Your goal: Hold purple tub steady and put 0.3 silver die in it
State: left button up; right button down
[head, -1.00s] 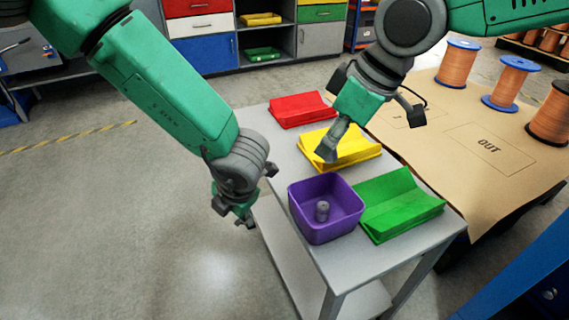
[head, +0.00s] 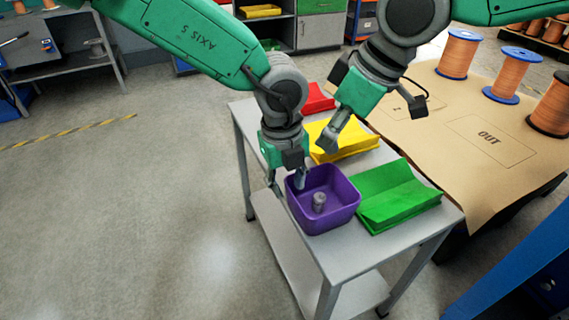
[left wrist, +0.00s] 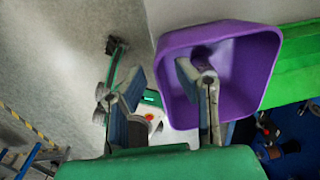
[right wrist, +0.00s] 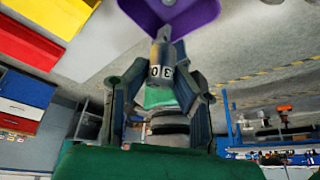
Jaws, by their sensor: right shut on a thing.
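The purple tub (head: 345,213) stands upright on the grey cart's near left corner. A small silver cylinder (head: 319,202) stands inside it. My left gripper (head: 286,182) is at the tub's left rear side, its fingers apart. In the left wrist view one finger is inside the purple tub (left wrist: 250,65) and the other outside, with the wall between them; contact cannot be told. My right gripper (head: 334,138) is above the yellow tray, behind the tub. The right wrist view shows it shut on the silver die (right wrist: 162,72), marked 0.3 and upside down there. The head view hides this die.
On the cart (head: 325,250), a green tray (head: 400,195) is right of the tub, with yellow (head: 350,140) and red (head: 318,100) trays behind. A brown table (head: 500,185) with copper spools (head: 508,75) stands to the right. The floor at left is clear.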

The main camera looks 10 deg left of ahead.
aim_at(289, 200)
pick_arm(q)
notch_tip(289, 200, down, 4)
jog(key=shift+w+d, duration=0.1)
jog(key=shift+d, duration=0.05)
jog(key=shift+f, duration=0.6)
grip_shut()
